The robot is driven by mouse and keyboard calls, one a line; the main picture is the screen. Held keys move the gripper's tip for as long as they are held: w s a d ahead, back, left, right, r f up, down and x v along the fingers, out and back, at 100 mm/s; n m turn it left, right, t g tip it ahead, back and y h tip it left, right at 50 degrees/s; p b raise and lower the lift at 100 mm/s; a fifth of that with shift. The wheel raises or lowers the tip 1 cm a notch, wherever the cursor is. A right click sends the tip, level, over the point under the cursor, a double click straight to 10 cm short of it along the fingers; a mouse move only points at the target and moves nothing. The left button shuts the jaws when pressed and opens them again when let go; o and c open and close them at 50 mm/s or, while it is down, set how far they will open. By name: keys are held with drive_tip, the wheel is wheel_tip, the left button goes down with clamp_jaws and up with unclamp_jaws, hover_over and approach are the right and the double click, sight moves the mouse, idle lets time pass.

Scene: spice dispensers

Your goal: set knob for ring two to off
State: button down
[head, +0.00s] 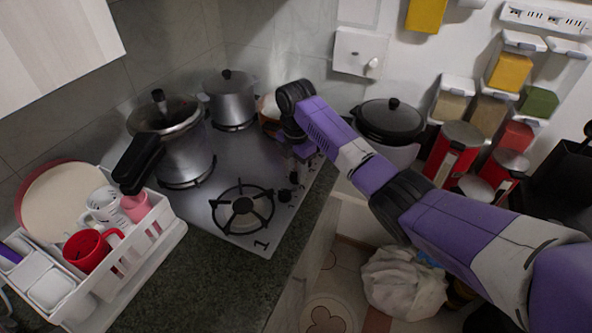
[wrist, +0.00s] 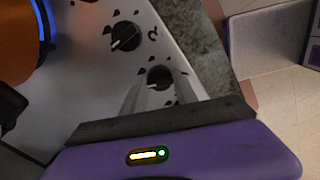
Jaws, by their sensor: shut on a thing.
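The steel gas stove (head: 215,195) has a row of black knobs along its right edge. In the wrist view the two pale fingers of my gripper (wrist: 160,92) stand on either side of one black knob (wrist: 158,76) and are shut on it. Another black knob (wrist: 125,37) sits farther up, apart from the fingers, with a small printed mark beside it that I cannot read surely. In the head view my gripper (head: 302,160) reaches down over the stove's right edge, and my arm hides part of the knob row.
A blue glow (wrist: 44,22) shows beside an orange pot (wrist: 18,30). A pressure cooker (head: 180,145) and a steel pot (head: 230,100) stand on the stove. A bare burner (head: 242,207) is at the front. A white dish rack (head: 150,240) stands left.

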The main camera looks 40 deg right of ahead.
sight(295, 173)
drive_tip(key=shift+w+r+n, duration=0.1)
drive_tip(key=shift+n, duration=2.2)
drive_tip(key=c, duration=1)
unclamp_jaws()
drive_tip(key=shift+o, duration=0.2)
wheel_tip(295, 173, up, 8)
drive_tip(key=shift+f+b, duration=0.1)
drive_tip(key=shift+b, duration=0.6)
